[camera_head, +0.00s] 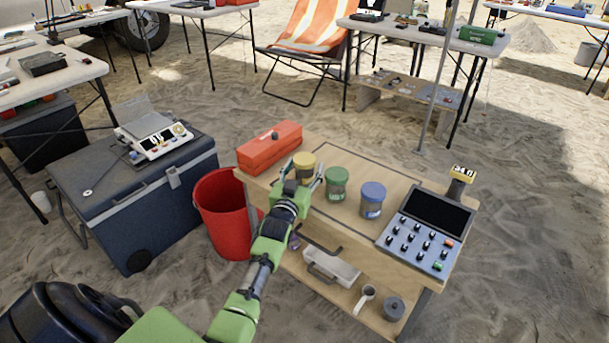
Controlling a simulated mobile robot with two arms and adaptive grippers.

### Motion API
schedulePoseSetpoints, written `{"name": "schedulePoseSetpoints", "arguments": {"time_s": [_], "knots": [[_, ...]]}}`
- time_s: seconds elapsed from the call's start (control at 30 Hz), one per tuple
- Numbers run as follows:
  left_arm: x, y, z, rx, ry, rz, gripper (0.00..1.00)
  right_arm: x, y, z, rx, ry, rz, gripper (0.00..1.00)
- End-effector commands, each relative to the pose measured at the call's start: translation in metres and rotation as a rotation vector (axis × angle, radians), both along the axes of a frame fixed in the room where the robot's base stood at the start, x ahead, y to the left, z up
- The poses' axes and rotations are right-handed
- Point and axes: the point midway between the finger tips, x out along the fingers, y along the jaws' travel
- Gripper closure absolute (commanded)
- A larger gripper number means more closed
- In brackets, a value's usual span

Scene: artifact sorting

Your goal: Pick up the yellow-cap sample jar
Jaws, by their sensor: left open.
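The yellow-cap sample jar (304,162) stands upright on the wooden bench (340,232), at the left of a row of jars. My left gripper (300,182) is open, with its fingers at the near side of this jar, and partly hides the jar's body. I cannot tell whether the fingers touch it. A green-cap jar (336,184) and a blue-cap jar (372,201) stand upright to its right. My right gripper is not in view.
A red toolbox (269,147) sits close left of the yellow-cap jar. A control panel (426,232) occupies the bench's right end. A red bucket (224,212) and a blue cooler (130,195) with a scale (152,134) stand left of the bench.

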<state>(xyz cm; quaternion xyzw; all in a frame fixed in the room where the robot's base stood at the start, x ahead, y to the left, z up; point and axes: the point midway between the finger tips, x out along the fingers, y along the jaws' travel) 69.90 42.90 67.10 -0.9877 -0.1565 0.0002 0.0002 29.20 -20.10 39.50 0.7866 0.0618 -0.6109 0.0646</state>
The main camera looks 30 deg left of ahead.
Motion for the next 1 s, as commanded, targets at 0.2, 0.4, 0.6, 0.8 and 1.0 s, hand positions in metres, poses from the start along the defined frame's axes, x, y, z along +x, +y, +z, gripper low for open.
{"name": "schedulePoseSetpoints", "arguments": {"time_s": [0.2,0.4,0.6,0.8,1.0], "knots": [[0.003,0.001,0.0,0.0,0.001,0.0,0.43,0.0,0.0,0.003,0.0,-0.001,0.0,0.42],[0.003,0.001,0.0,0.0,0.001,0.0,0.8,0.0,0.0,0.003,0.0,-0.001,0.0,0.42],[0.003,0.001,0.001,0.0,-0.001,0.0,0.88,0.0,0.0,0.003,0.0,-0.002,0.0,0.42],[0.003,0.001,0.003,0.001,-0.002,0.0,0.88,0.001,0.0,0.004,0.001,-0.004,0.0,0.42],[0.003,0.001,0.019,0.001,-0.003,0.0,0.88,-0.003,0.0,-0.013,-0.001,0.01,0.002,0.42]]}}
